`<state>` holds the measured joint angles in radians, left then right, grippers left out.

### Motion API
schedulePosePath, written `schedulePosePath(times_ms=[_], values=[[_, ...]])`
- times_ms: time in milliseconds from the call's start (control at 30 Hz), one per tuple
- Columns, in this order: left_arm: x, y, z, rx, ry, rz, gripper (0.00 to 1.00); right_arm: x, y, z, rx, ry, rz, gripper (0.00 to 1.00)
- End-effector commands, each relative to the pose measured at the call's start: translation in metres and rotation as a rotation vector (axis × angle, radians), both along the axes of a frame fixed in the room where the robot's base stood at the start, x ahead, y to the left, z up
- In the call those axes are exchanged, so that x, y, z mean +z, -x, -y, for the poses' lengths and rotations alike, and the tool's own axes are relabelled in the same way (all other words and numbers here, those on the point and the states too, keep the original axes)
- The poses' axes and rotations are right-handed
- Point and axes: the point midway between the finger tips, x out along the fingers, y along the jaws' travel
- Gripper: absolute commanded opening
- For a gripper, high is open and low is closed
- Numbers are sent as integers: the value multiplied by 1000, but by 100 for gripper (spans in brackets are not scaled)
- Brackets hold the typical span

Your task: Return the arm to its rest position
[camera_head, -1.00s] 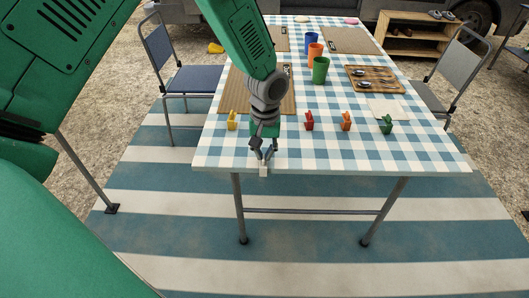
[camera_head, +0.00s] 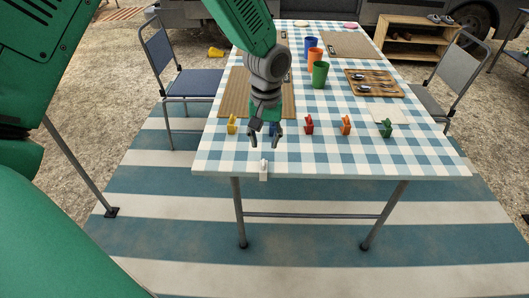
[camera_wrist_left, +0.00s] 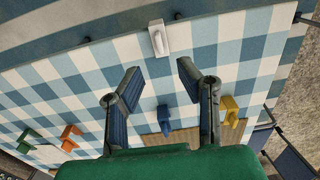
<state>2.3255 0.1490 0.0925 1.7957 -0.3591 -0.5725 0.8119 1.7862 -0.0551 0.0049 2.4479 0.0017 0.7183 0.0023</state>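My left gripper (camera_head: 266,142) is open and empty above the near end of the checked table (camera_head: 330,160). Its fingers are spread apart, also in the left wrist view (camera_wrist_left: 160,72). A white clip (camera_head: 264,170) sits on the table's near edge, just in front of the gripper and apart from it. It also shows in the left wrist view (camera_wrist_left: 158,40), beyond the fingertips. A blue clip (camera_wrist_left: 165,120) stands on the table and shows between the fingers in the wrist view. In the head view the gripper partly hides it. My right gripper is not in view.
Yellow (camera_head: 232,125), red (camera_head: 309,125), orange (camera_head: 346,125) and green (camera_head: 386,128) clips stand along the near end. Further back are a green cup (camera_head: 320,74), a wooden cutlery tray (camera_head: 374,84) and placemats. Chairs flank the table. A yellow cup (camera_head: 215,52) lies on the ground.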

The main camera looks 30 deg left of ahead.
Motion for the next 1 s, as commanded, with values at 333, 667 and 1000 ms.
schedulePosePath(times_ms=[333, 667, 1000], values=[[54, -2, 1, 1, 0, 0, 31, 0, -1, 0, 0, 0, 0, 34], [46, 4, 4, -17, 7, -7, 31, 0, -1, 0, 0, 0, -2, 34], [-127, 127, 38, -291, 86, -4, 31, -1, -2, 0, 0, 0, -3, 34]])
